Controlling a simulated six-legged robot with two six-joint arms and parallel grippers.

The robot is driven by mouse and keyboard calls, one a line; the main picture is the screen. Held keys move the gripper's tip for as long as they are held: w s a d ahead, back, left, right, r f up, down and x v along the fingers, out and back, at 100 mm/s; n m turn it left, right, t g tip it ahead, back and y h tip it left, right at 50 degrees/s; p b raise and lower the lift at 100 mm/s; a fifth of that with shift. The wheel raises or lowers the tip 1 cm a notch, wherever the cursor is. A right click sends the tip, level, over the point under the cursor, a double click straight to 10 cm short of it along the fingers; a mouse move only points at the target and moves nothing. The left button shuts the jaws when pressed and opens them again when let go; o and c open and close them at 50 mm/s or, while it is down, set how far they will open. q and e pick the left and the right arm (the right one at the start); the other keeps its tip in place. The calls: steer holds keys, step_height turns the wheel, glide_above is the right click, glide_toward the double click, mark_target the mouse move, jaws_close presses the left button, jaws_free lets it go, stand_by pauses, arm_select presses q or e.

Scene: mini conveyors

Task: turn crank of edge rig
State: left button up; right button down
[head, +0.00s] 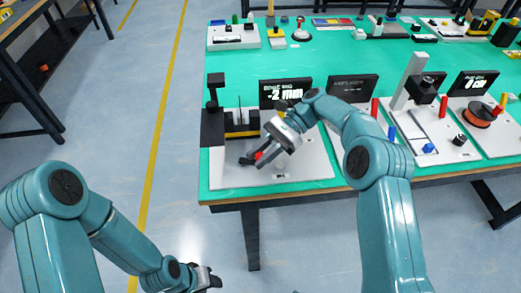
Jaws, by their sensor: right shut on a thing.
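The edge rig stands on a white base plate (305,174) at the near left corner of the green-topped table. It has a black and yellow mechanism (241,128) and a black sign (285,94) that seems to read "EDGE RIG -2 mm".
A black post (213,92) rises at the rig's left. To the right stand further rigs with black signs (353,87), red and blue pegs, and an orange spool (481,113). Small devices line the table's back. The green surface (290,63) behind the rig is mostly clear.

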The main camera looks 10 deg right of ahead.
steer(key=shift+a, duration=0.15)
steer(key=c, duration=0.9)
jaws_free()
steer(key=shift+a, duration=0.1)
steer(key=shift+c, duration=0.2)
steer(key=shift+d, duration=0.2)
